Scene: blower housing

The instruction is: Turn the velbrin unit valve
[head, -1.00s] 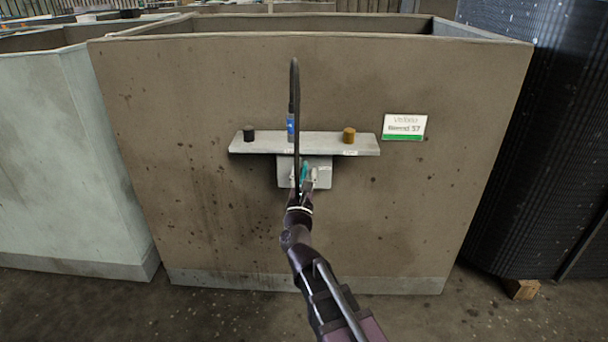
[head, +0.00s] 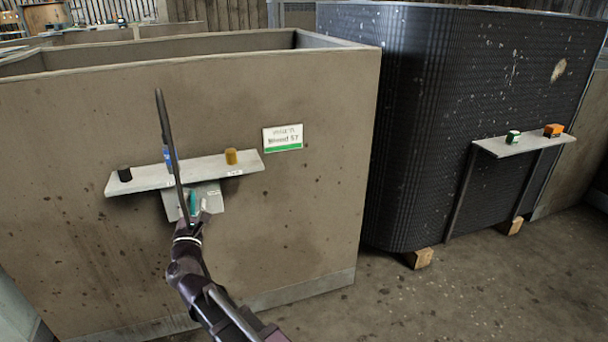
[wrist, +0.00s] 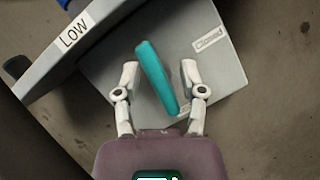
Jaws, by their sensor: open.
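A teal valve handle (wrist: 157,78) is mounted on a grey box (wrist: 215,60) under a shelf on the concrete wall. In the wrist view it slants slightly, its top leaning left. My gripper (wrist: 160,72) is open, with one white finger on each side of the handle. A gap shows between the handle and each finger; depth is hard to judge. In the head view the handle (head: 193,203) shows just above my gripper (head: 192,210), partly hidden by my arm.
The shelf (head: 142,180) above the box holds a black cylinder (head: 124,174), a blue item (head: 168,158) and a brown cylinder (head: 231,156). A label sign (head: 283,138) is at right. A dark ribbed tank (head: 420,120) has another shelf (head: 525,145).

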